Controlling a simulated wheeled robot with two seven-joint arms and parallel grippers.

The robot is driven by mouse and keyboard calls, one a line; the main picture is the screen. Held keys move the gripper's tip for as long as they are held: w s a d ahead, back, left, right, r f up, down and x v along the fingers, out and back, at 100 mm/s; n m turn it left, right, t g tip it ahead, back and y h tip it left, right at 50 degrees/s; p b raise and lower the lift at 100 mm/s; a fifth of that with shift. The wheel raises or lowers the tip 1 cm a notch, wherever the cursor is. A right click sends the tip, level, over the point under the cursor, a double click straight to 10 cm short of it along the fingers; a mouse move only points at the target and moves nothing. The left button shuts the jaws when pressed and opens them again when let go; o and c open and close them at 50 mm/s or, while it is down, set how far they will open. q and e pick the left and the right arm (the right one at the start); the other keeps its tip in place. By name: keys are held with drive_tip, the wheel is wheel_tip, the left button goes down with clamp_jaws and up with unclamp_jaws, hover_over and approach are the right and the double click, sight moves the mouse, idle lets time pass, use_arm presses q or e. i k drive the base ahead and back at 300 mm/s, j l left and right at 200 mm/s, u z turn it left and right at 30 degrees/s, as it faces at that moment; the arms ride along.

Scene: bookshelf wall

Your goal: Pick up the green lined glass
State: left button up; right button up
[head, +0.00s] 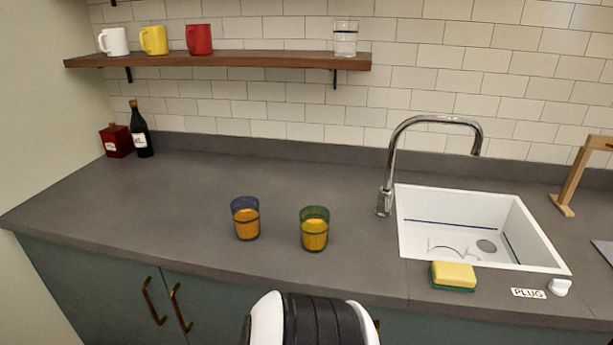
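The green lined glass (314,229) stands upright on the dark grey counter, left of the sink, with orange contents inside. A similar glass with a blue tint (245,218) stands a little to its left, also with orange contents. The two glasses are apart. A black and white part of my own body shows at the bottom centre, below the counter's front edge. No gripper fingers show in the head view.
A white sink (412,225) with a chrome faucet (387,165) is to the right. A yellow-green sponge (454,276) lies at its front edge. A bottle (141,132) and red box (117,141) stand at the back left. A wooden shelf (220,60) holds mugs and a clear glass.

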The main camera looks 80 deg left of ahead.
sight(314, 220)
drive_tip(key=u, duration=2.9)
